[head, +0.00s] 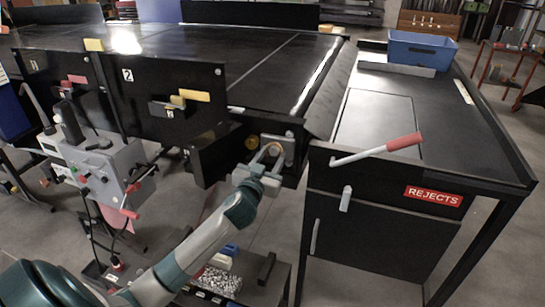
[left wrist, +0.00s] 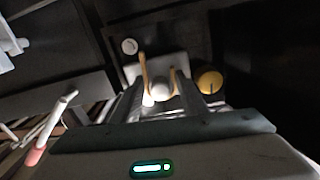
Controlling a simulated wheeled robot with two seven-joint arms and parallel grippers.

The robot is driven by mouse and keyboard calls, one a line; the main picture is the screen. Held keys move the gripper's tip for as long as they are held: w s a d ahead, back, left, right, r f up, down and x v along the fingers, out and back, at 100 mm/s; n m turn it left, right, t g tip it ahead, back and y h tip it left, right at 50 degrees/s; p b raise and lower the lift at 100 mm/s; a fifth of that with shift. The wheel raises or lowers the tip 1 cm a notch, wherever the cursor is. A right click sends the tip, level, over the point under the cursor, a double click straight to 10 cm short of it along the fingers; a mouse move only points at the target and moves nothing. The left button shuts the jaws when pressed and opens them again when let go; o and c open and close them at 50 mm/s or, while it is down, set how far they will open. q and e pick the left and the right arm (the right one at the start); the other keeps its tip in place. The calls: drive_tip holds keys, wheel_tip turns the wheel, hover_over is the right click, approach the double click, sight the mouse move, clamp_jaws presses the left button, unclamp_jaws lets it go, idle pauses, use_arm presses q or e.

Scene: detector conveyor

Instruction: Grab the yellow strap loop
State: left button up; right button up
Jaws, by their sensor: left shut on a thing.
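The yellow strap loop (head: 273,147) is a thin tan-yellow band in front of a grey block at the end of the conveyor. In the left wrist view the strap loop (left wrist: 143,72) shows as two upright strips around a pale round part, between the fingers. My left gripper (head: 267,164) reaches it from below and in front. In the left wrist view my left gripper (left wrist: 160,92) is shut on the loop; its fingers hide the exact contact. My right gripper is in no view.
A round yellow knob (head: 252,142) sits just left of the loop. A rejects cabinet (head: 375,230) with a red-handled lever (head: 395,146) stands close on the right. A grey control box (head: 105,165) stands on the left. A blue bin (head: 422,49) sits at the back right.

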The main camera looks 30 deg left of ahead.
use_arm(q)
drive_tip(key=shift+s+b, duration=0.15)
drive_tip(key=shift+b, duration=0.3)
drive_tip(key=b+v, duration=0.4)
drive_tip(key=v, duration=1.3)
drive_tip(key=shift+s, duration=0.35)
